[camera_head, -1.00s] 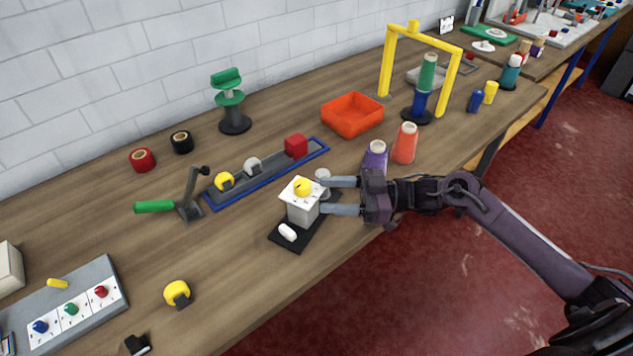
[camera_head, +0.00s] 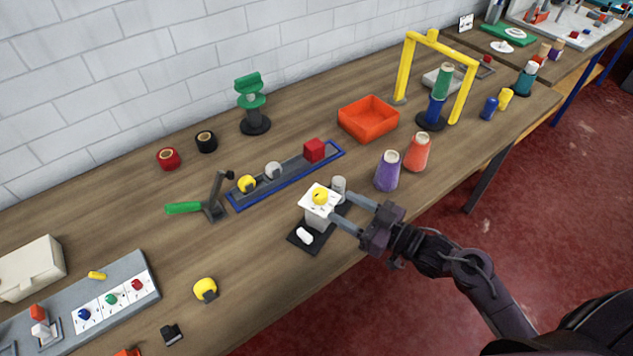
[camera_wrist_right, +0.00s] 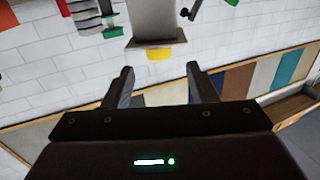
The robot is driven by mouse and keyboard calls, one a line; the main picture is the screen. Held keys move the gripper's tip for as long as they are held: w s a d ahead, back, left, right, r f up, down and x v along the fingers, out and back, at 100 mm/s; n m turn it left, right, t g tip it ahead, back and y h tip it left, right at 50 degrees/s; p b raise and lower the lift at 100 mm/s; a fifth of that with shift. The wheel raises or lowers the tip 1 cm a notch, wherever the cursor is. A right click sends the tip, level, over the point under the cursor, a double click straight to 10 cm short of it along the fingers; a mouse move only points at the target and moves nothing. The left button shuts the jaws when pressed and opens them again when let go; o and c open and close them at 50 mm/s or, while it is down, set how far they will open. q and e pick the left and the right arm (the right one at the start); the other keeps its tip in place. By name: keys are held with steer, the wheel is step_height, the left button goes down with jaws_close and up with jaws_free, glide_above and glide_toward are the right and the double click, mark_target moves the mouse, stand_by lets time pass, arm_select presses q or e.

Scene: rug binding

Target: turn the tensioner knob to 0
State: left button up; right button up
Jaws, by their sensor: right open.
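The yellow knob (camera_head: 320,196) sits on the white-topped grey box (camera_head: 318,217), which stands on a black base (camera_head: 304,240) near the table's front edge. I take this for the tensioner knob; its setting is too small to read. My right gripper (camera_head: 341,207) is open and empty, to the right of the box, with its fingers pointing at it. In the right wrist view the picture is upside down: the yellow knob (camera_wrist_right: 160,54) shows ahead, between and beyond the open fingertips (camera_wrist_right: 163,80). My left gripper is out of view.
A grey cylinder (camera_head: 339,186) and a white lozenge-shaped piece (camera_head: 304,236) are on the same base. Purple (camera_head: 387,172) and orange (camera_head: 417,153) cones stand to the right. A blue-edged tray (camera_head: 290,178) lies behind. A panel with several knobs (camera_head: 112,298) is at lower left.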

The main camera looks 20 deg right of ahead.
mark_target(327, 197)
steer(key=p+x, duration=0.1)
steer(key=x, duration=0.6)
steer(key=shift+w+a+p, duration=0.1)
steer(key=shift+w+p, duration=0.15)
steer(key=shift+p, duration=0.15)
